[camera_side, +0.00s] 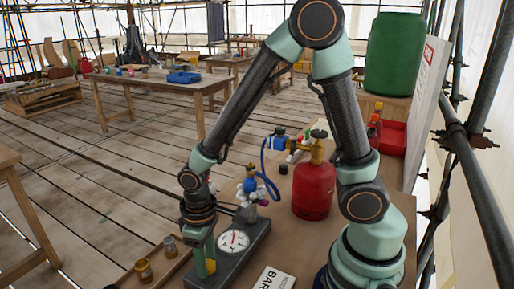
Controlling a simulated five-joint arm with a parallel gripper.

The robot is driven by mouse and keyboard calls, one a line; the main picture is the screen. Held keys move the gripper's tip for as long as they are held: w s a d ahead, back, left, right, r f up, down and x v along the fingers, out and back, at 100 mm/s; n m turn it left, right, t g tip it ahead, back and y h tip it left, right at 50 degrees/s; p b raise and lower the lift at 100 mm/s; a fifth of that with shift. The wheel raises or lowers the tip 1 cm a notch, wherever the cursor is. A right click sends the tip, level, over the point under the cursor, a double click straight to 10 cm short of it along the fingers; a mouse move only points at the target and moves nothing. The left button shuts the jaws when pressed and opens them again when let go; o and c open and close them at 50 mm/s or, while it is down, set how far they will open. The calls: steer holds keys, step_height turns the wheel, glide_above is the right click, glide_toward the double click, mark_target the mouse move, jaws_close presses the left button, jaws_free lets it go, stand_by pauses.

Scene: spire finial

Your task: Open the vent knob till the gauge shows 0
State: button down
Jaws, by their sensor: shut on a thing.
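The gauge (233,243) has a white round face with a red mark or needle and sits on a dark grey block. Its reading is too small to make out. My gripper (206,266) points down at the near left end of this block, just left of the gauge. It is shut on what seems to be the vent knob, a small yellow part (211,266) showing at the fingers. The fingers hide most of the knob, so its turn cannot be seen. A valve assembly with blue and pale knobs (250,188) stands at the block's far end.
A red gas bottle (314,188) stands right of the block, with a blue hose (266,165) near it. A white sign (275,279) lies in front. A red bin (393,138) is behind my arm.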

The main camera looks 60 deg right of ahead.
steer(key=shift+n, duration=0.3)
steer(key=shift+c, duration=2.1)
jaws_free()
steer(key=shift+r, duration=0.15)
step_height(320, 180, up, 12)
steer(key=s+d+r+m+t, duration=0.1)
steer(key=d+r+m+t, duration=0.2)
steer(key=d+r+t, duration=0.2)
steer(key=shift+s+d+r+t, duration=0.3)
steer(key=shift+d+r, duration=1.05)
steer(key=shift+d, duration=0.9)
